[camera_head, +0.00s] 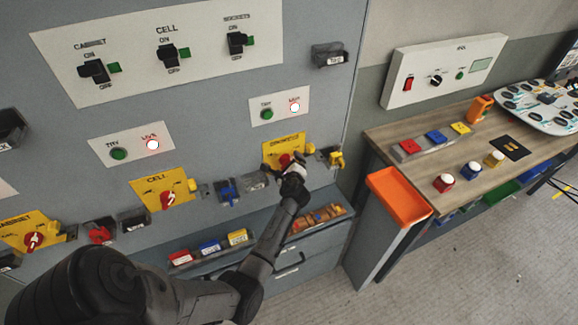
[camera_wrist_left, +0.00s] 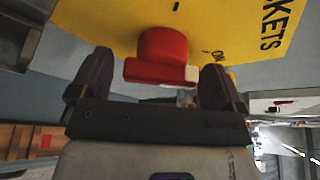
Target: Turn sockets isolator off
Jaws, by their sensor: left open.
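The sockets isolator is a red rotary handle on a yellow plate (camera_head: 272,148) at the right of the grey panel. Its red handle (camera_wrist_left: 162,57) shows large in the left wrist view, with "ON" and part of "SOCKETS" on the plate (camera_wrist_left: 225,22). My left gripper (camera_head: 293,167) is at the isolator, with its fingers open. In the left wrist view the fingertips (camera_wrist_left: 157,80) stand on either side of the handle, apart from it as far as I can see. In the head view the gripper partly covers the handle (camera_head: 285,159). My right gripper is not in view.
The Cell isolator (camera_head: 167,199) and Cabinet isolator (camera_head: 33,241) sit further left. Black switches (camera_head: 237,42) are above. A yellow padlock (camera_head: 335,159) hangs close right of the gripper. An orange bin (camera_head: 398,196) and wooden bench (camera_head: 450,165) stand right.

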